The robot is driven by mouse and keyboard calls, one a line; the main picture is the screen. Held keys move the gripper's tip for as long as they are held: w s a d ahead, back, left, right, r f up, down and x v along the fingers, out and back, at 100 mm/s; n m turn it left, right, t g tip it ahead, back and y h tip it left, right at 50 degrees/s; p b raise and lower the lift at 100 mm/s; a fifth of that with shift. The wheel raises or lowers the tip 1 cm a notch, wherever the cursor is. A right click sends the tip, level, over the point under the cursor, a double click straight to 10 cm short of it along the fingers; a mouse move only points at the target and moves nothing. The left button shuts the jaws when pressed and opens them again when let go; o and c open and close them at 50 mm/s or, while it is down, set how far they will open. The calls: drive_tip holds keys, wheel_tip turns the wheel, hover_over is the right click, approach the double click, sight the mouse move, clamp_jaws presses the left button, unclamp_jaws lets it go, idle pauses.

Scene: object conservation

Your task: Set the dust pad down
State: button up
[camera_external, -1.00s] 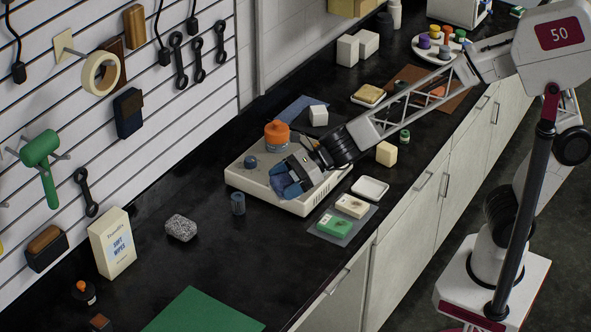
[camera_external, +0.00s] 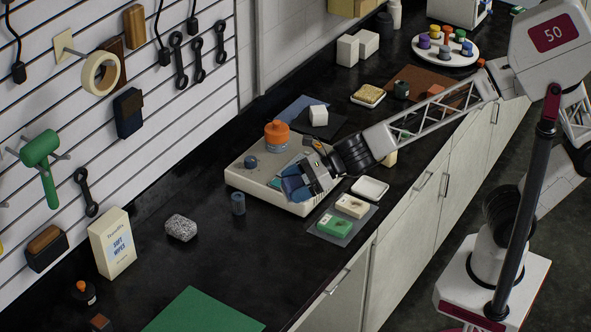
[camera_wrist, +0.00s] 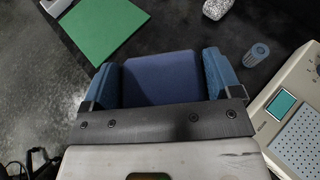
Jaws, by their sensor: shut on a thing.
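The dust pad (camera_wrist: 160,78) is a dark blue, flat pad. In the wrist view it sits between the two blue fingers of my gripper (camera_wrist: 160,64). My gripper is shut on it. In the external view my gripper (camera_external: 298,187) is at the front part of the pale boxy device, and the pad is hard to tell from the blue fingers. I cannot tell whether the pad touches anything below it.
The pale device (camera_external: 245,180) carries an orange-lidded jar (camera_external: 277,134). A blue cylinder (camera_external: 238,203), a grey speckled sponge (camera_external: 181,228) and a wipes box (camera_external: 112,243) stand to the left. A green mat (camera_external: 205,312) lies in front. The dark counter between is clear.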

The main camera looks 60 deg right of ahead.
drive_tip(key=shift+s+d+m+t+h, duration=0.3)
drive_tip(key=shift+s+d+m+t, duration=0.2)
drive_tip(key=shift+s, duration=0.2)
drive_tip(key=shift+s+d+r+m+t+h, duration=0.7)
drive_tip(key=shift+s+d+m+t+h, duration=1.2)
drive_tip(key=shift+s+d+m+h, duration=3.45)
drive_tip(key=shift+n+y, duration=0.55)
drive_tip(key=shift+n, duration=0.3)
drive_tip(key=f, duration=0.6)
drive_tip(key=d+f, duration=0.1)
drive_tip(key=f, duration=0.5)
drive_tip(key=d+f, duration=0.1)
drive_tip(key=f, duration=0.4)
drive_tip(key=shift+s+f, duration=0.25)
drive_tip(key=shift+f, duration=0.15)
drive_tip(key=shift+w+a, duration=0.1)
drive_tip(key=shift+a, duration=0.05)
drive_tip(key=w+a, duration=0.3)
drive_tip(key=w, duration=0.1)
drive_tip(key=w+a+f, duration=0.1)
drive_tip(key=w+a, duration=0.2)
drive_tip(key=w, duration=0.1)
drive_tip(key=w+a, duration=0.3)
drive_tip(key=w, duration=0.1)
drive_tip(key=shift+w+a+f, duration=0.25)
drive_tip(key=shift+a, duration=0.05)
